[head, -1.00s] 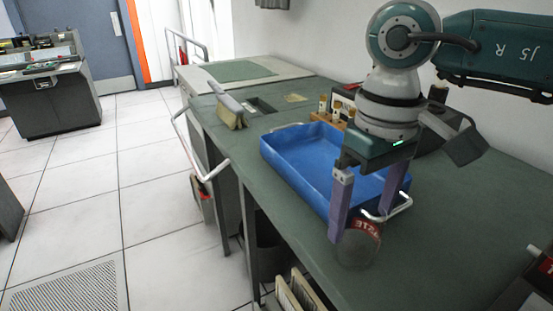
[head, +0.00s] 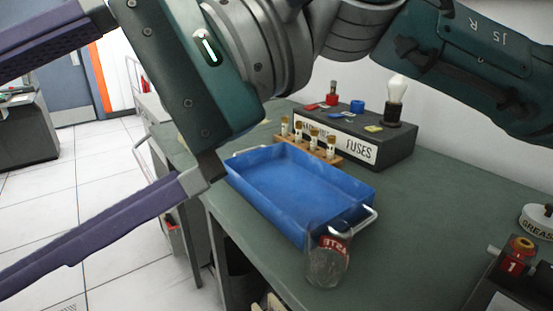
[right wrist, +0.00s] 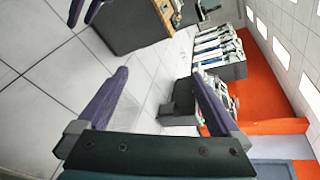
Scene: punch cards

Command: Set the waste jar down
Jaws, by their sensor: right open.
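The waste jar (head: 327,266) is clear glass with a red label band near its top. In the head view it stands on the green bench (head: 420,215), close to the near end handle of the blue tray (head: 300,215). Nothing holds it. My right gripper (right wrist: 158,78) is open and empty, with its purple fingers spread wide. In the head view it is high at the left, well away from the jar, and its fingers point out over the floor. My left gripper is not in view.
Behind the tray are a wooden rack of small vials (head: 314,142) and a dark fuse box (head: 345,140) with a bulb. A white grease tin (head: 538,218) and a dark device (head: 515,270) stand at the right. The bench right of the jar is clear.

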